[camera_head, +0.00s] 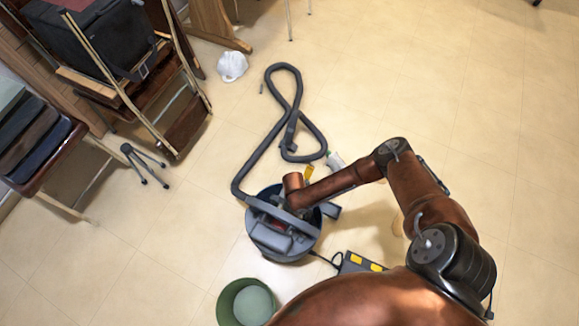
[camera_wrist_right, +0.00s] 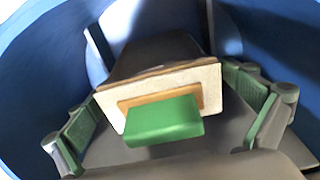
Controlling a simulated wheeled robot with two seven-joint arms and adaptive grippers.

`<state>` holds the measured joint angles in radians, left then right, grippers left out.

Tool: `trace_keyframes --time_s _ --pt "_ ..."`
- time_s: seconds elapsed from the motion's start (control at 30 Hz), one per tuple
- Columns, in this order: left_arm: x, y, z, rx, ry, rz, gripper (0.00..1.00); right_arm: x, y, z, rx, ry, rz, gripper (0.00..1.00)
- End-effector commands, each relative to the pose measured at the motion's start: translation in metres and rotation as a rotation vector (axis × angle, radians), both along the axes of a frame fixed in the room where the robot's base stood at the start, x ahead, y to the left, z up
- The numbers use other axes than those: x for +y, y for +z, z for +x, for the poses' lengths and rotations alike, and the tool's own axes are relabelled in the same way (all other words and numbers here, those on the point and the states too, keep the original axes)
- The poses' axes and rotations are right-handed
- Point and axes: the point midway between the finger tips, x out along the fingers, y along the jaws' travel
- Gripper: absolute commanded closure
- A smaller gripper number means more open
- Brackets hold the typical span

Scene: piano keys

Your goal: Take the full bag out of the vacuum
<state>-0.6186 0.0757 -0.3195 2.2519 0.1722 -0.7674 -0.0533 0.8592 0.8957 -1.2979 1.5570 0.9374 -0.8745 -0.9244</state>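The vacuum (camera_head: 262,238) is a round dark blue canister on the floor at the middle of the head view. My right arm reaches down into it from the right, and its gripper is hidden there. In the right wrist view, the blue inside wall (camera_wrist_right: 32,85) surrounds a dark bag (camera_wrist_right: 160,52) with a pale cardboard collar (camera_wrist_right: 208,82) and a green piece (camera_wrist_right: 165,122) at its front. My right gripper (camera_wrist_right: 166,120) is open, with one green-padded finger on each side of the collar. Gaps show beside the collar. My left gripper is out of view.
A dark hose (camera_head: 268,135) loops on the floor behind the vacuum. A green bin (camera_head: 226,300) stands in front, and a grey and yellow box (camera_head: 355,263) lies to the right. Stacked chairs (camera_head: 160,110) fill the left. The floor at upper right is clear.

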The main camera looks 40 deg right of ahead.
Motion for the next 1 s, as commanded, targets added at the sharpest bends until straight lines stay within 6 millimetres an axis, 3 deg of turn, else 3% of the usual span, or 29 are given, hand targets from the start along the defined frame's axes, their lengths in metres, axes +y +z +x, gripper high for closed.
trace_keyframes --time_s 0.63,1.0 --pt "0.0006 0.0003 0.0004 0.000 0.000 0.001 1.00 -0.0004 -0.0002 -0.0003 0.001 0.000 0.000 0.45" --pt "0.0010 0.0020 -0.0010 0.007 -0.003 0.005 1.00 -0.0004 0.0039 0.0002 0.000 0.000 -0.001 0.47"
